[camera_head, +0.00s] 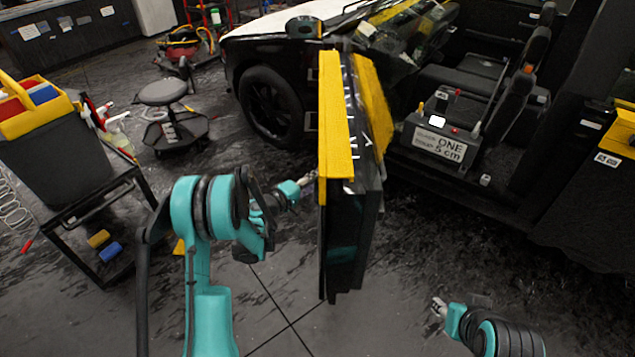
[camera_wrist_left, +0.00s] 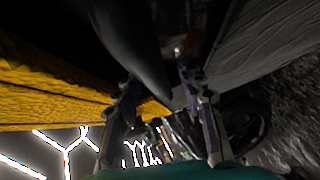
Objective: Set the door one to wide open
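The door (camera_head: 337,130), yellow and black, stands swung out from the dark car in the middle of the head view, seen nearly edge-on. In the left wrist view its yellow panel (camera_wrist_left: 45,85) fills the left side. My left gripper (camera_head: 308,178) is at the door's left face, close to it. In the left wrist view the fingers of my left gripper (camera_wrist_left: 157,82) are spread, with a dark curved part in front of them; I cannot tell whether they touch it. My right gripper (camera_head: 440,305) is low at the right, apart from the door; its fingers are too small to read.
A sign (camera_head: 440,145) reading "ONE" and "5 cm" is on a box in the car's doorway. A wheeled stool (camera_head: 163,92) and a cart with a bin (camera_head: 45,150) stand at the left. Floor around the door is clear.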

